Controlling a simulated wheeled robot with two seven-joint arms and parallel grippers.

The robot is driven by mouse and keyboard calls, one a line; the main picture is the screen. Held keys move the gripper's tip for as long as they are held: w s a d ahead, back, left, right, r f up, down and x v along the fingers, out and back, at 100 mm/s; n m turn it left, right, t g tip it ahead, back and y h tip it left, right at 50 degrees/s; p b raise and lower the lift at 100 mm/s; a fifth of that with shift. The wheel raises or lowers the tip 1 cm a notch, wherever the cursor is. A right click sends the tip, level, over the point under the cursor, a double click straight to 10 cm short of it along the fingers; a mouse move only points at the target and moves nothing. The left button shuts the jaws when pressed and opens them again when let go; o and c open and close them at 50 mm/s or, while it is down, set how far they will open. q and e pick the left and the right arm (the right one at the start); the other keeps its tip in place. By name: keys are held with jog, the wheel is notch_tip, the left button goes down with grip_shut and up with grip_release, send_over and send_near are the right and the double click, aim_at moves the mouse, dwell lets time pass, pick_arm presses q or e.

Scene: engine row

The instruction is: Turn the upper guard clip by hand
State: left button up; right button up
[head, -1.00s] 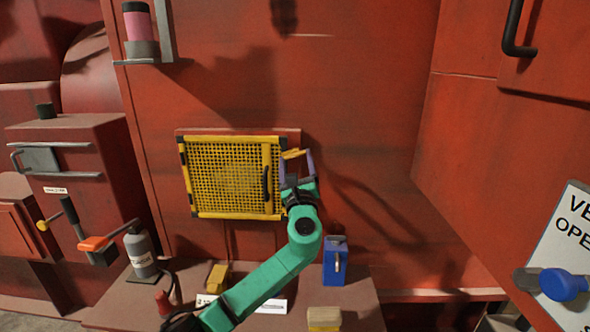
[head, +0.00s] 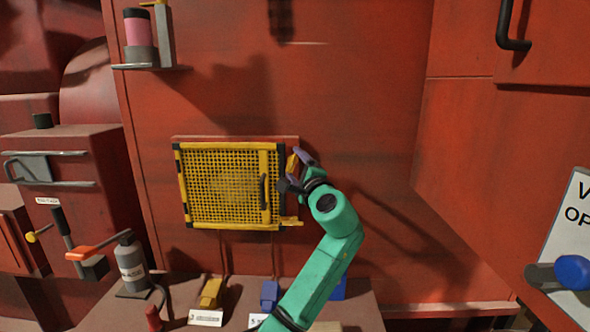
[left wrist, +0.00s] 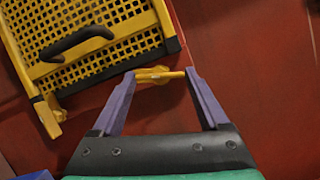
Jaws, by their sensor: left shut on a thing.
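The yellow mesh guard (head: 222,185) is closed flat against the red wall, with a black handle on its right side. The upper guard clip (head: 293,163), yellow, is at the guard's upper right edge and stands near upright in the head view. My left gripper (head: 296,168) reaches it from the right and is shut on it. In the left wrist view the clip (left wrist: 158,75) spans between the purple fingertips. The lower guard clip (head: 291,222) lies roughly level at the guard's lower right corner. My right gripper is out of view.
Below the guard a ledge holds a yellow block (head: 210,291), a blue block (head: 269,294) and a grey bottle (head: 132,264). A sign with a blue knob (head: 573,272) is at the far right. The wall right of my arm is clear.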

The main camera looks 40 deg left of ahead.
pick_arm(q)
jog(key=shift+r+n+g+h, duration=0.15)
jog(key=shift+r+n, duration=0.1)
jog(key=shift+n, duration=0.55)
jog(key=shift+r+n+g+h, duration=0.15)
jog(key=shift+r+n, duration=0.05)
jog(key=shift+n, duration=0.6)
jog(key=o, duration=1.1)
jog(key=shift+o, duration=0.7)
jog(key=shift+w+a+f, duration=0.1)
jog(key=shift+w, duration=0.05)
jog(key=shift+w+f, duration=0.1)
jog(key=shift+f, duration=0.1)
jog(key=b+v, duration=0.4)
jog(key=v, duration=1)
jog(key=shift+d+r, duration=0.2)
jog(key=shift+r, duration=0.05)
